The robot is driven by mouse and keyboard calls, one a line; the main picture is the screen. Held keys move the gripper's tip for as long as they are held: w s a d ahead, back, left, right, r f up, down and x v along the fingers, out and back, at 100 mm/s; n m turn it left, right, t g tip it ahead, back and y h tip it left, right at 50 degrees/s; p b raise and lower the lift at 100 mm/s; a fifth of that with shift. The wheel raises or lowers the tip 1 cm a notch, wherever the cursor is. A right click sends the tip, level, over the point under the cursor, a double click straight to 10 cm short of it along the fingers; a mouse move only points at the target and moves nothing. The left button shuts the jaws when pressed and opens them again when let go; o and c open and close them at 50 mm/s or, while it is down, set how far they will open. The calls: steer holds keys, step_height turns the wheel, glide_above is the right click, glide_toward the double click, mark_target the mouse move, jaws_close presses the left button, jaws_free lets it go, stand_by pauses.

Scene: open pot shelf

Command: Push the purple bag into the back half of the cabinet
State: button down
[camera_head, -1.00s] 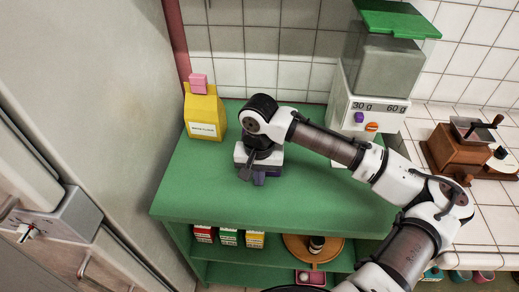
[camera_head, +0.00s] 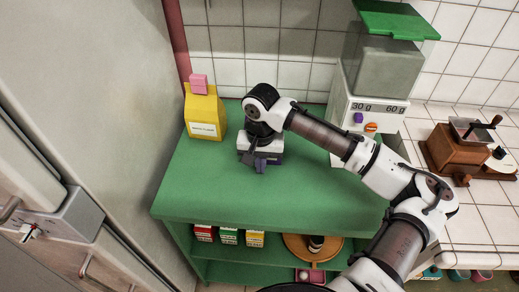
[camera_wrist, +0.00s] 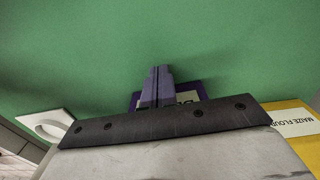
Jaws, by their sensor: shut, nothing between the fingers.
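The purple bag (camera_wrist: 203,90) shows in the wrist view as a purple shape with part of a pale label, just beyond the fingers and largely hidden by them and the gripper body. In the head view my gripper hides most of it, and a small purple patch shows under the wrist. The cabinet's green top (camera_head: 290,200) carries it, towards the back. My gripper (camera_wrist: 158,70) is shut, its two fingers side by side with nothing between them. It is close over or against the bag; whether they touch cannot be told.
A yellow maize flour bag (camera_head: 204,115) with a pink clip stands at the back left of the top. Small cartons (camera_head: 228,237) sit on the shelf below. The front of the top is clear.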

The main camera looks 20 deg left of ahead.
steer(key=shift+w+a+p, duration=0.25)
steer(key=shift+w+a, duration=0.1)
steer(key=shift+w, duration=0.9)
steer(key=shift+w+a+p, duration=0.2)
steer(key=shift+w+a, duration=0.2)
steer(key=shift+w, duration=0.9)
steer(key=shift+w+a+p, duration=0.25)
steer(key=shift+w+a, duration=0.1)
steer(key=shift+w, duration=0.9)
steer(key=shift+s+d+p, duration=0.25)
steer(key=shift+s+p, duration=0.15)
steer(key=shift+s, duration=0.45)
steer(key=shift+s+d+p, duration=0.25)
steer(key=shift+s+p, duration=0.15)
steer(key=shift+s, duration=0.45)
steer(key=shift+s+d+r+p, duration=0.1)
steer(key=shift+s+r+p, duration=0.1)
steer(key=shift+r+p, duration=0.45)
steer(key=shift+s+r+p, duration=0.2)
steer(key=shift+r+p, duration=0.35)
steer(key=shift+r, duration=0.05)
steer(key=shift+s+d+r, duration=0.1)
steer(key=shift+s+r, duration=0.25)
steer(key=shift+r, duration=0.4)
steer(key=shift+s+d+r, duration=0.1)
steer(key=shift+s+r, duration=0.25)
steer(key=shift+r, duration=0.4)
steer(key=shift+s+d+r, duration=0.1)
steer(key=shift+s+r, duration=0.25)
steer(key=shift+r, duration=0.4)
